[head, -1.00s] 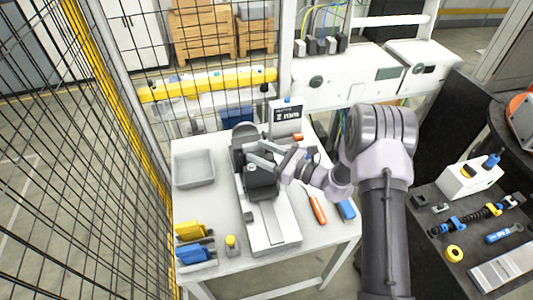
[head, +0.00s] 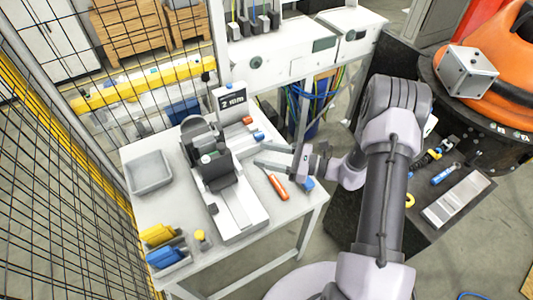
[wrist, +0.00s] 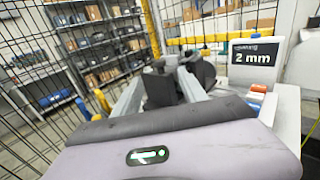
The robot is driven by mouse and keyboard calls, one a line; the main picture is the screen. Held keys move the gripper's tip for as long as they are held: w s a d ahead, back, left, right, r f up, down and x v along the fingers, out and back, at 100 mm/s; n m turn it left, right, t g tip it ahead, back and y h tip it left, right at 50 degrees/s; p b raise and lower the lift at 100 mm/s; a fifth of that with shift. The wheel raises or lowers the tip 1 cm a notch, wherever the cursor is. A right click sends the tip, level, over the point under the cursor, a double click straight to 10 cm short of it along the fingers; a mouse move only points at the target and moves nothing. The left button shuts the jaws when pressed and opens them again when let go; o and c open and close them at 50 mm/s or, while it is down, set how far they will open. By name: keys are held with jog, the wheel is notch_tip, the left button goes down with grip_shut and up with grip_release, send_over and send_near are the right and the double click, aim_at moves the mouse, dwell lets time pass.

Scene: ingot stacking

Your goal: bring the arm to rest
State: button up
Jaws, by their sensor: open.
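My arm (head: 385,195) reaches from the bottom right of the head view up and over to the white table. My gripper (head: 258,156) is at its end, pointing left, just right of the bench machine with the dark round head (head: 198,135). The jaws are open with nothing visible between them. In the wrist view the two grey fingers of my gripper (wrist: 162,82) spread apart, with the dark machine parts (wrist: 170,85) beyond them. Whether a fingertip touches the machine cannot be told.
The table holds a grey bin (head: 150,187), yellow and blue parts (head: 163,250), an orange-handled tool (head: 278,188) and a "2 mm" display (head: 232,100). Wire fencing (head: 60,170) stands left. A dark side table (head: 425,225) with tools is right.

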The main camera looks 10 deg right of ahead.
jog(key=s+a+r+n+g+h+b, duration=0.3)
jog(key=s+a+r+n+g, duration=0.15)
jog(key=s+n, duration=0.2)
jog(key=s+a+r+n+g+h+b, duration=0.2)
jog(key=s+a+r+n+g+h, duration=0.15)
jog(key=s+r+n+g, duration=0.35)
jog(key=s+d+r+n+t+h+b, duration=0.1)
jog(key=s+d+n+t+h+b, duration=0.1)
jog(key=s+n+t+h, duration=0.1)
jog(key=s+d+n+t+h+b, duration=0.1)
jog(key=s+d+n+t+h, duration=0.2)
jog(key=s, duration=0.4)
jog(key=shift+s+d+r+t+h+b, duration=0.3)
jog(key=shift+t+h, duration=0.35)
jog(key=shift+t, duration=0.6)
